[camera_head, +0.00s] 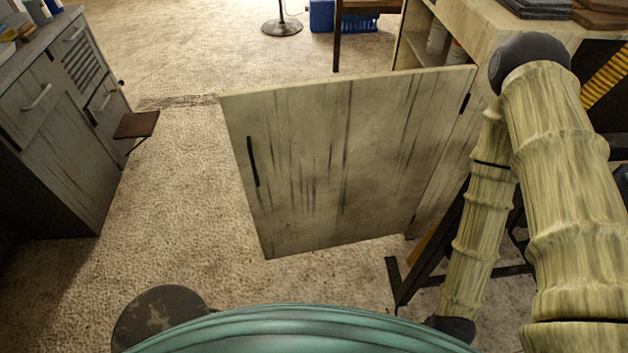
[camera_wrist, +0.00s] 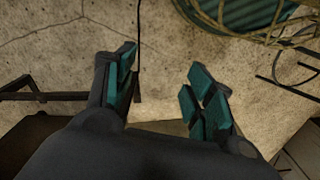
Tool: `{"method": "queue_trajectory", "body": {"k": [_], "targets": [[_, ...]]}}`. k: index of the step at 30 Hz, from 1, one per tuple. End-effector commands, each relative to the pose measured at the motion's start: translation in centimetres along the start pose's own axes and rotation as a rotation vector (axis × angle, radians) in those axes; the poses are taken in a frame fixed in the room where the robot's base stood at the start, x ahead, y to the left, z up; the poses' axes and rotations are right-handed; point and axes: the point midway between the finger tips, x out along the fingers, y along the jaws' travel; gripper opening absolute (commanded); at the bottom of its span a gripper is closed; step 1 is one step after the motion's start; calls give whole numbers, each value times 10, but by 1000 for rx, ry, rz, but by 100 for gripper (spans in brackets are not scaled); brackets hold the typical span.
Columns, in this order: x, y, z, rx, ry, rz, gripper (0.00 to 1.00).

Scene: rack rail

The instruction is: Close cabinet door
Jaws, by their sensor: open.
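The cabinet door (camera_head: 340,160) is a pale, weathered wood panel standing wide open in the head view. Its hinges are at the right edge, by the cabinet (camera_head: 470,40), and it swings out to the left over the floor. A dark vertical handle (camera_head: 253,161) is near its free left edge. My gripper (camera_wrist: 158,85) shows in the wrist view with its two teal-padded fingers apart and nothing between them. It is over bare floor. My gripper is not seen in the head view, and I cannot tell its distance from the door.
A grey drawer unit (camera_head: 70,120) stands at the left, with a small brown shelf (camera_head: 136,125) sticking out. Dark metal legs (camera_head: 400,285) stand right of the door. A blue crate (camera_head: 322,16) is at the back. The floor (camera_head: 190,190) left of the door is clear.

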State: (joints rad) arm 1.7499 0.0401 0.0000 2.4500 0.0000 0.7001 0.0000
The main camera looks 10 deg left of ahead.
Motion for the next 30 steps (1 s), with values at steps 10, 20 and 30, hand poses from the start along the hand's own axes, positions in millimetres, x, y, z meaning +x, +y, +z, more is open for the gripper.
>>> {"method": "queue_trajectory", "body": {"k": [10, 20, 30], "targets": [[48, -78, -36, 200, 135, -152, 0], [76, -255, -102, 733, 285, -622, 0], [37, -401, -152, 1327, 164, -1217, 0]]}}
